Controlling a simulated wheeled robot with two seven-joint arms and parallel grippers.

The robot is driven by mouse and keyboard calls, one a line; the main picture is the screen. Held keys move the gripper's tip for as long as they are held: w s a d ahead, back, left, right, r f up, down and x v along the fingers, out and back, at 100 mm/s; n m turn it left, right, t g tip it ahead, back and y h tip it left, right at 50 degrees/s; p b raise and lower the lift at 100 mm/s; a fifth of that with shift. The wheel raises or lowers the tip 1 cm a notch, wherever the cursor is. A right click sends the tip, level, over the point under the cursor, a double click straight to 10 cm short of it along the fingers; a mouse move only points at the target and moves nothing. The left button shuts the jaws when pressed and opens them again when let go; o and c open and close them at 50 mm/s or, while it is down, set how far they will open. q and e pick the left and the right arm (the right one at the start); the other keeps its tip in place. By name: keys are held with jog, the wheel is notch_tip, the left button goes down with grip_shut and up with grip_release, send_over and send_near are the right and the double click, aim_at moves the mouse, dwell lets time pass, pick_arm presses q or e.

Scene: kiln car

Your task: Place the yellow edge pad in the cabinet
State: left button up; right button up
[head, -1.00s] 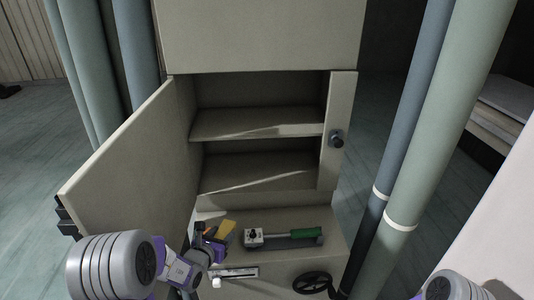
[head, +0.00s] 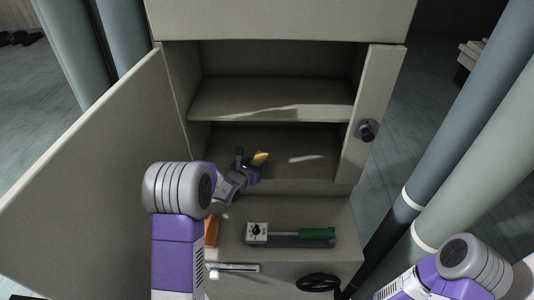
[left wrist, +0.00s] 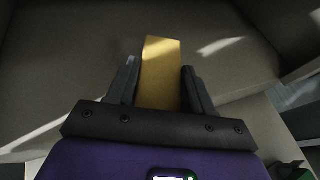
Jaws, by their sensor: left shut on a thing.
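The yellow edge pad (head: 260,158) is held in my left gripper (head: 252,165), at the opening of the cabinet's lower compartment. In the left wrist view the yellow edge pad (left wrist: 162,72) stands out between the two dark fingers of my left gripper (left wrist: 160,85). The cabinet (head: 380,110) has its door (head: 100,150) swung open to the left. A shelf (head: 270,100) divides it into an upper and a lower compartment, and both look empty. My right arm shows at the lower right, but its gripper is out of view.
Thick pipes (head: 465,125) stand close to the right.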

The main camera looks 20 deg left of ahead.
aim_at(266, 155)
pick_arm(q)
jog(key=w, duration=0.6)
jog(key=w+d+p, duration=0.1)
jog(key=w, duration=0.2)
notch_tip(266, 155, down, 4)
jog(key=shift+r, duration=0.2)
jog(key=o, duration=0.6)
jog(key=shift+f+b, duration=0.15)
jog(key=shift+b, duration=0.15)
jog(key=o, duration=0.4)
